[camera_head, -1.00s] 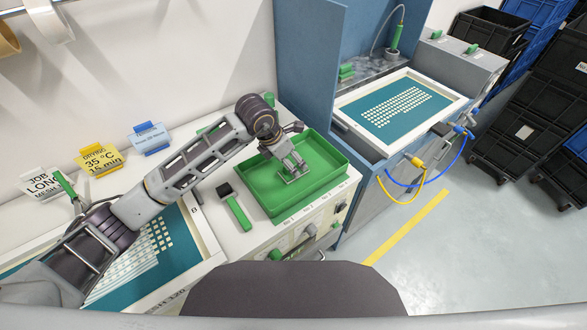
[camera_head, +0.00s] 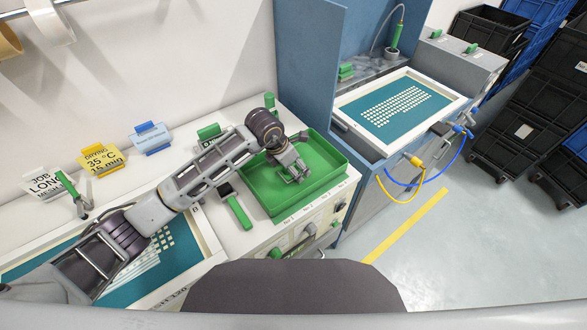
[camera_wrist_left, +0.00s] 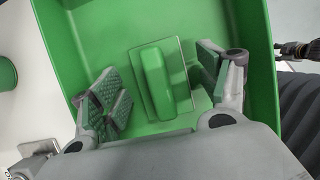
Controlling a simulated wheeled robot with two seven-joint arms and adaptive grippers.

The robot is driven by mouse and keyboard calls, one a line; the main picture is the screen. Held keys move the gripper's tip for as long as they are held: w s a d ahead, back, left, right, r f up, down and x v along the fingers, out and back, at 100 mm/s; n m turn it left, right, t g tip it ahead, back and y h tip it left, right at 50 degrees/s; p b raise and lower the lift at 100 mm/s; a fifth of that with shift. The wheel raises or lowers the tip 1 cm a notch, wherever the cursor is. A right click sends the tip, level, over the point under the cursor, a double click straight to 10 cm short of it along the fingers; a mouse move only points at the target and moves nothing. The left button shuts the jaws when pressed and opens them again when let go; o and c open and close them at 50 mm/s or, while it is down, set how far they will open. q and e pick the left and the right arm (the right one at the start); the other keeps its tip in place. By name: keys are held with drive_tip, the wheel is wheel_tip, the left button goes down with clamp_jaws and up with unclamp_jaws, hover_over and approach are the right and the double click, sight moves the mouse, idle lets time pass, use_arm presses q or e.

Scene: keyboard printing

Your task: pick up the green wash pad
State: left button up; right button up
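The green wash pad (camera_wrist_left: 156,82) lies on the floor of the green tray (camera_head: 262,190), as the left wrist view shows. It is a flat rectangular plate with a raised, rounded grip bar. The tray also fills much of the left wrist view (camera_wrist_left: 100,25). My left gripper (camera_head: 297,174) reaches down into the tray. In the left wrist view, its fingers (camera_wrist_left: 162,88) are spread on either side of the pad, with gaps between them and the grip bar. In the head view the gripper hides the pad. My right gripper is not seen.
A printing screen (camera_head: 180,262) lies at the left, under my arm. A blue station (camera_head: 312,75) with another screen (camera_head: 400,105) stands to the right. The tray's walls surround the gripper.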

use_arm(q)
drive_tip(key=c, duration=0.9)
drive_tip(key=shift+r, duration=0.7)
wheel_tip(320, 180, up, 6)
drive_tip(key=shift+r+b, duration=0.25)
drive_tip(key=shift+b, duration=0.3)
drive_tip(key=shift+r, duration=1.1)
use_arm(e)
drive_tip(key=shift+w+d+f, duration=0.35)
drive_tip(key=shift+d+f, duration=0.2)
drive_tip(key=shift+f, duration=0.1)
